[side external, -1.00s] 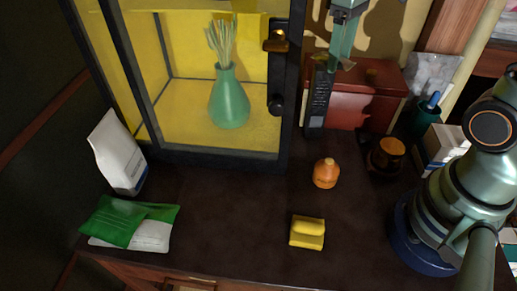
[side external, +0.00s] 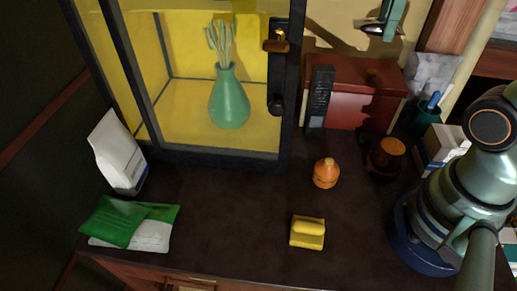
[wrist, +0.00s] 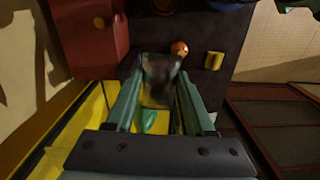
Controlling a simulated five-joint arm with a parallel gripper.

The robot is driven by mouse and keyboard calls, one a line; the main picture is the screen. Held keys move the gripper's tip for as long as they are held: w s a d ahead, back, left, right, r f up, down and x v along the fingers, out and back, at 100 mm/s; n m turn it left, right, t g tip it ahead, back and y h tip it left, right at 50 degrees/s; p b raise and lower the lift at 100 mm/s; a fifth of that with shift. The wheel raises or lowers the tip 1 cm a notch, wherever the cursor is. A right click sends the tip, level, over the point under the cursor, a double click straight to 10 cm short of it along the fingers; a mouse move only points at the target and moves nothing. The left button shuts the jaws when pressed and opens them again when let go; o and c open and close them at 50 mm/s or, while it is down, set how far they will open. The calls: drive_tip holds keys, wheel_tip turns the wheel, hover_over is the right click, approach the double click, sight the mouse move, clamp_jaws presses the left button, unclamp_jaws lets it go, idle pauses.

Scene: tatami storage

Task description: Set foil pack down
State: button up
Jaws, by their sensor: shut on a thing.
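My gripper (side external: 388,16) is at the top of the side view, raised above the red box and cut off by the frame edge. In the wrist view my gripper (wrist: 160,78) is shut on a dark, greyish, crinkled pack (wrist: 158,88), which I take to be the foil pack. It sits between the two green fingers, in the air above the dark tabletop (side external: 240,215). In the side view the held pack is hard to make out.
A red box (side external: 358,92) with a black remote-like thing (side external: 319,95) stands beside the yellow cabinet holding a green vase (side external: 229,100). The tabletop's middle is clear.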

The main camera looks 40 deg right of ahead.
drive_tip(key=s+a+r+n, duration=0.4)
drive_tip(key=s+a+r, duration=0.2)
drive_tip(key=a+r, duration=0.25)
drive_tip(key=m, duration=0.3)
hover_over(214, 218)
wheel_tip(214, 218, down, 21)
wheel_tip(214, 218, down, 15)
drive_tip(key=shift+f, duration=2.3)
